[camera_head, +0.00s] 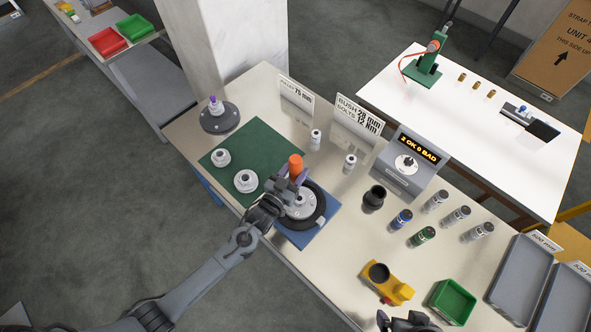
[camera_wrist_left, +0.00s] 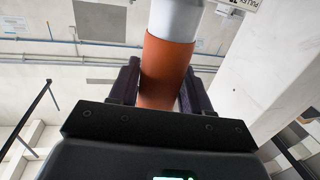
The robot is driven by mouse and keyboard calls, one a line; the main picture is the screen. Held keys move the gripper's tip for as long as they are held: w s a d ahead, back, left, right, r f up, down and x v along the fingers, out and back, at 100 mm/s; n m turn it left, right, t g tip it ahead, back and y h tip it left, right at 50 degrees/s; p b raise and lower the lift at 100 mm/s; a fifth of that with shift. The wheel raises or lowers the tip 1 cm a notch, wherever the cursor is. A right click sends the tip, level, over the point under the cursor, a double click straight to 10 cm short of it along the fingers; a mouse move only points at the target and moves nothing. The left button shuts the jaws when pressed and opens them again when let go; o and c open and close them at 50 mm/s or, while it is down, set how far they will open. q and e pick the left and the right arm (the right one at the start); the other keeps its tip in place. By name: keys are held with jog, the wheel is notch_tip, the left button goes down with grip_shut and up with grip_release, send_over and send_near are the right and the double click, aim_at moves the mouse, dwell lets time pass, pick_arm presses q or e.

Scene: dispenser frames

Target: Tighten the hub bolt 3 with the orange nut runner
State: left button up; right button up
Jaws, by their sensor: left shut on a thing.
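My left gripper (camera_head: 290,182) is shut on the orange nut runner (camera_head: 296,165), which stands roughly upright over the hub (camera_head: 301,208). In the left wrist view the orange grip of the nut runner (camera_wrist_left: 165,75) sits between the two dark fingers, with a pale grey section beyond it. The hub is a light metal flange within a black ring, on a blue mat (camera_head: 325,232). The gripper hides part of the hub, so I cannot tell which bolt the runner's tip is at or whether it touches. My right gripper (camera_head: 408,322) shows only partly at the bottom edge.
A green mat (camera_head: 262,140) with two metal flanges lies left of the hub. The grey display box (camera_head: 409,165) reads "2 OK 0 BAD". Several small cylinders, a yellow holder (camera_head: 388,284) and a green bin (camera_head: 451,301) stand to the right.

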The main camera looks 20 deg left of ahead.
pick_arm(q)
jog(key=shift+f+b, duration=0.35)
jog(key=shift+f, duration=0.2)
dwell(0.6)
jog(key=shift+a+f, duration=0.1)
jog(key=shift+f, duration=0.05)
dwell(1.0)
dwell(0.5)
